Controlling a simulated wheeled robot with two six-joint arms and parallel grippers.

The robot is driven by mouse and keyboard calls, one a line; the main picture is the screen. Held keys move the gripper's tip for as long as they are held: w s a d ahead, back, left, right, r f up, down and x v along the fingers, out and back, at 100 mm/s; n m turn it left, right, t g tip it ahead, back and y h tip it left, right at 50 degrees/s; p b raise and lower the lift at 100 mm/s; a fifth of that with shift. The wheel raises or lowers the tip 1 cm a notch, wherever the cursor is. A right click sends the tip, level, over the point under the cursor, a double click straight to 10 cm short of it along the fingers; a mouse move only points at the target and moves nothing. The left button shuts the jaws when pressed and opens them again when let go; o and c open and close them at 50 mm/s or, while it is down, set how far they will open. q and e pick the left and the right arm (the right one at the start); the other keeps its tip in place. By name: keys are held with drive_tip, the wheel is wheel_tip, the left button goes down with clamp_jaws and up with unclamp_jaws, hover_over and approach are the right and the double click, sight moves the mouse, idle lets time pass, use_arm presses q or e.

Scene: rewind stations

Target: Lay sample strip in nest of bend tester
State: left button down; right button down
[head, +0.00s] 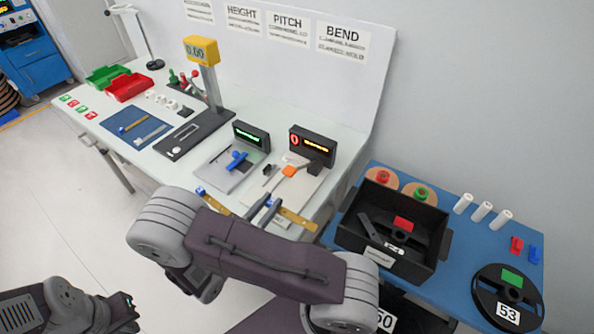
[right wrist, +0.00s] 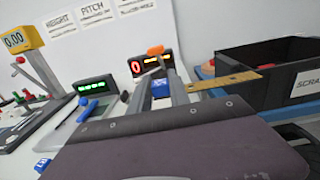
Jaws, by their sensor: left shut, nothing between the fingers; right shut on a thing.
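The sample strip is a thin brass-coloured bar (head: 295,219) with a blue end at its left. In the right wrist view the strip (right wrist: 225,81) sticks out to the right of the fingers. The bend tester (head: 312,148) has a dark display with orange text, a pale base and an orange part (head: 290,171); it stands just beyond the gripper. Its display also shows in the right wrist view (right wrist: 152,63). The nest is not clear to see. My left gripper (head: 131,306) is shut and empty at lower left.
The pitch tester (head: 250,136) with a green display stands left of the bend tester. A black scrap bin (head: 430,222) stands on the blue table (head: 455,235) at right. A yellow-topped gauge (head: 201,51) rises further left. A black reel (head: 485,300) lies at lower right.

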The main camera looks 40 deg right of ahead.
drive_tip(key=a+f+n+t, duration=0.1)
drive_tip(key=f, duration=0.1)
drive_tip(key=w+a+f+n+t+y, duration=0.1)
drive_tip(key=f, duration=0.1)
drive_tip(key=a+f+n+t+y, duration=0.1)
drive_tip(key=f+t, duration=0.1)
drive_tip(key=shift+w+f+p, duration=0.15)
drive_tip(key=shift+f+p, duration=0.15)
drive_tip(key=shift+w+a+f+t+y, duration=0.15)
drive_tip(key=shift+w+a+t+y, duration=0.05)
drive_tip(key=shift+w+t+y, duration=0.1)
drive_tip(key=shift+a, duration=0.1)
